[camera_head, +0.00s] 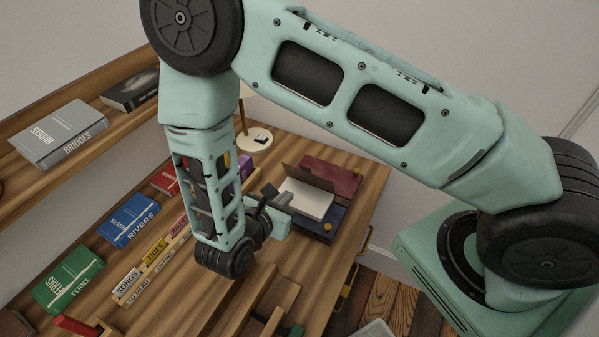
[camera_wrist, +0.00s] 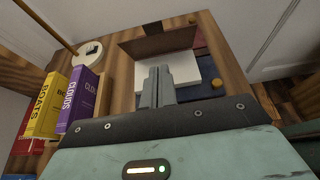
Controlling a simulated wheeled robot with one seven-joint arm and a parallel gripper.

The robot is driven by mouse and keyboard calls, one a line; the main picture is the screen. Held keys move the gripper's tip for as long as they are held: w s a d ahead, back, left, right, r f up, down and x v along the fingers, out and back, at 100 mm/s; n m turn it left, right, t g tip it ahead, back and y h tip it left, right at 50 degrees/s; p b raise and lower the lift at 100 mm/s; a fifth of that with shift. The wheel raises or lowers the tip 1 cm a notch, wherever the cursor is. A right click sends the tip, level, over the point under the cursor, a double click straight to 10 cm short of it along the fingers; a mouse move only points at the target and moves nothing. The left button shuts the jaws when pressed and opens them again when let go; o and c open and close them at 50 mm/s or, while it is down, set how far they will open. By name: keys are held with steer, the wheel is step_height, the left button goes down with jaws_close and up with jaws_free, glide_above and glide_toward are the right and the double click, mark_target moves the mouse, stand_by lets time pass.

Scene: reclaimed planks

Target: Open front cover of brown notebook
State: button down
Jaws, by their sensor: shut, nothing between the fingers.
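The brown notebook lies on the wooden desk with its white pages (camera_head: 306,199) showing. Its brown cover (camera_head: 307,178) stands raised along the far side of the pages, tilted up rather than flat. In the wrist view the cover (camera_wrist: 160,43) is beyond the pages (camera_wrist: 182,68). My gripper (camera_head: 284,198) is at the left side of the notebook in the head view. In the wrist view its two fingers (camera_wrist: 157,72) are together, empty, and overlap the near part of the pages. I cannot tell whether they touch the notebook.
A dark red book (camera_head: 336,176) and a dark blue book (camera_head: 325,224) with a yellow round spot lie beside the notebook. A lamp base (camera_head: 255,140) stands behind. Upright purple (camera_wrist: 82,98) and yellow (camera_wrist: 48,105) books stand left. More books and wooden holders fill the desk's left.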

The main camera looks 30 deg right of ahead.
mark_target(306, 171)
steer(key=shift+w+d+f+p, duration=0.1)
steer(key=shift+w+d+p, duration=0.55)
steer(key=shift+d, duration=0.4)
steer(key=shift+w+d+p, duration=0.45)
steer(key=shift+w+d, duration=0.35)
steer(key=shift+d, duration=0.3)
steer(key=shift+w+d+f+p, duration=0.1)
steer(key=shift+w+d+p, duration=0.55)
steer(key=shift+d, duration=0.4)
steer(key=shift+w+r, duration=0.15)
steer(key=shift+w, duration=0.05)
